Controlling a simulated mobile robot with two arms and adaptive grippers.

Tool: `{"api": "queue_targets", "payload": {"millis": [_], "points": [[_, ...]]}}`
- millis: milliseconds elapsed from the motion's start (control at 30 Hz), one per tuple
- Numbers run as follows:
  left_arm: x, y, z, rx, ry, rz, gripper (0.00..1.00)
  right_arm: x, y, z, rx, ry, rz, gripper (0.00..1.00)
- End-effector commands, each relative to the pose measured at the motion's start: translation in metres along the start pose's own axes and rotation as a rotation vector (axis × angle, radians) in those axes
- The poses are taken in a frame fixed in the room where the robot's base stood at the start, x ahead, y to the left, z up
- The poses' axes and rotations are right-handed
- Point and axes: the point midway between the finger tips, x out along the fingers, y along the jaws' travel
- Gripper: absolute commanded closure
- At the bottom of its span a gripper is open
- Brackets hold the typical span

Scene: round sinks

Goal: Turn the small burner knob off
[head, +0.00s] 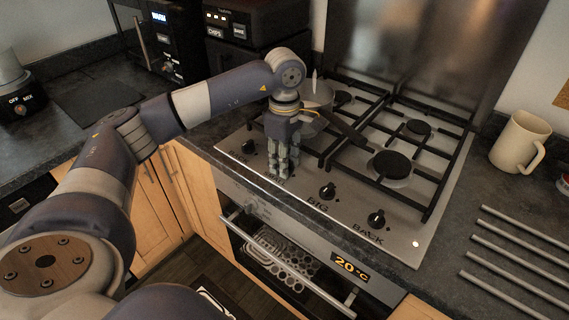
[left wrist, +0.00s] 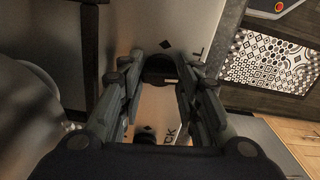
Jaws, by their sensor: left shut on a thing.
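My left gripper (head: 283,165) points down over the front control strip of the stove (head: 225,141). It is shut on a dark knob (left wrist: 160,67), which shows between the fingertips in the left wrist view. In the head view the fingers hide this knob and most of its label. It is the second knob from the left, so I take it as the small burner knob. Other black knobs stand to the left (head: 248,147) and to the right, labelled BIG (head: 327,191) and BACK (head: 376,218). My right gripper is not in view.
A pan (head: 316,94) with a dark handle sits on the burner grates behind my gripper. An oven door with a handle (head: 290,268) is below. A cream mug (head: 518,142) and metal bars (head: 510,255) are on the right counter. A toaster-like appliance (head: 245,22) stands behind.

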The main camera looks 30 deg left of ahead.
Motion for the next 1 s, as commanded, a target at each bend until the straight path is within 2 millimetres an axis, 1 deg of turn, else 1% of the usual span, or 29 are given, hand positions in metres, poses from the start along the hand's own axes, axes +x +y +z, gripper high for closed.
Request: {"api": "queue_targets", "payload": {"millis": [33, 300, 833, 867, 900, 933, 967, 1000], "points": [[0.0008, 0.0005, 0.0003, 0.024, -0.002, 0.002, 0.92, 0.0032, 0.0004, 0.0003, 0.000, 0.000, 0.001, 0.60], [-0.0005, 0.0007, 0.0003, 0.118, -0.002, 0.003, 0.92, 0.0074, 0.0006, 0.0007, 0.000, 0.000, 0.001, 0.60], [-0.0012, 0.0007, 0.0002, 0.142, -0.001, 0.003, 0.92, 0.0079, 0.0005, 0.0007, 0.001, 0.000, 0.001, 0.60], [-0.0012, 0.0007, 0.0003, 0.142, -0.001, 0.003, 0.66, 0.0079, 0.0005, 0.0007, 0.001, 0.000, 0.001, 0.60], [-0.0012, 0.0007, 0.0003, 0.141, -0.001, 0.003, 0.57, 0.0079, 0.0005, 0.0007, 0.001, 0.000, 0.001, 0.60], [-0.0011, 0.0006, 0.0002, 0.141, -0.001, 0.003, 0.50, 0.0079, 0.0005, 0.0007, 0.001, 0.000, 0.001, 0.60], [-0.0010, 0.0006, 0.0002, 0.141, -0.001, 0.003, 0.48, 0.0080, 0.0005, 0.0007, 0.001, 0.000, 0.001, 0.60], [-0.0009, 0.0005, 0.0002, 0.141, -0.001, 0.002, 0.48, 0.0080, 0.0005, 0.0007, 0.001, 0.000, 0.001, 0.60]]}}
